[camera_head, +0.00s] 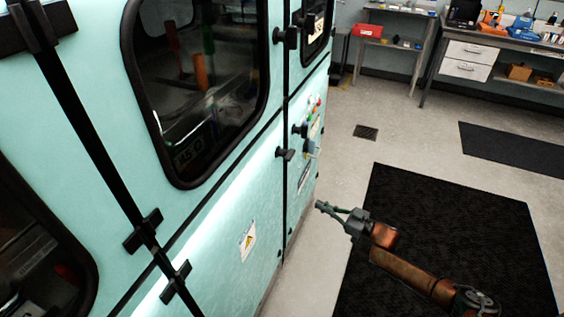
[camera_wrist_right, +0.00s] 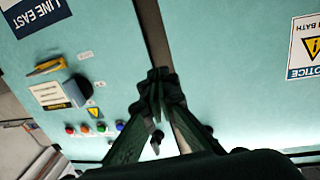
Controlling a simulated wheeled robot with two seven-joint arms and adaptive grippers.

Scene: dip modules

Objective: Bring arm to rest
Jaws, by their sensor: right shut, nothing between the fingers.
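My right arm (camera_head: 405,270) comes in from the lower right in the head view, an orange-brown arm stretched toward the teal cabinet (camera_head: 210,235). Its gripper (camera_head: 320,205) is shut and empty, apart from the cabinet's side in the picture, above the floor. In the right wrist view the gripper's dark fingers (camera_wrist_right: 158,80) meet at their tips in front of the teal panel (camera_wrist_right: 225,60). My left gripper is not in view.
The panel carries coloured buttons (camera_wrist_right: 100,127), a dark knob (camera_wrist_right: 78,90) and a notice sign (camera_wrist_right: 305,45). Black handles and latches (camera_head: 143,230) stick out from the cabinet. A black mat (camera_head: 450,230) lies on the floor at right. A workbench (camera_head: 490,50) stands at the back.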

